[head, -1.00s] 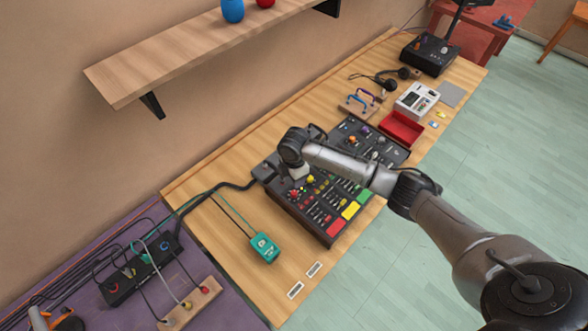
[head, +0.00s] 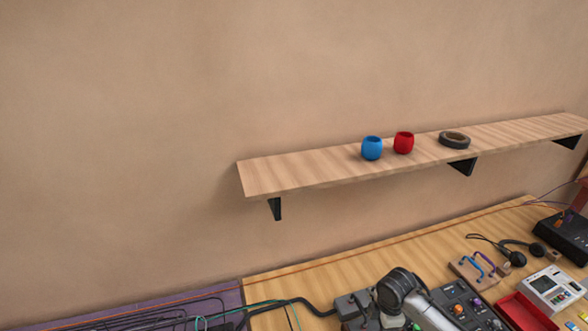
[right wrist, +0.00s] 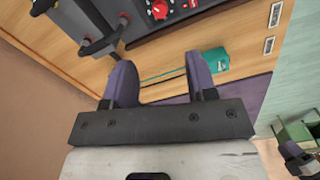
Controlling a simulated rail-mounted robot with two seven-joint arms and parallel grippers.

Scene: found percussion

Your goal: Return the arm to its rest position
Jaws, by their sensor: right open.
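My right arm (head: 428,310) shows at the bottom of the head view, bent over the black mixer (head: 460,305). Its gripper is not clearly visible there. In the right wrist view my right gripper (right wrist: 161,75) is open, its two dark fingers wide apart with nothing between them. Beyond the fingers lie the wooden table (right wrist: 165,70) and a teal box (right wrist: 216,61) with a teal cable. The mixer (right wrist: 185,22) with a red knob is at the top of that view.
A wooden shelf (head: 300,172) on the wall holds a blue cup (head: 372,148), a red cup (head: 404,143) and a dark ring (head: 455,139). On the table are a red tray (head: 525,312), a white device (head: 551,288) and a board with handles (head: 473,270). The wall left of the shelf is bare.

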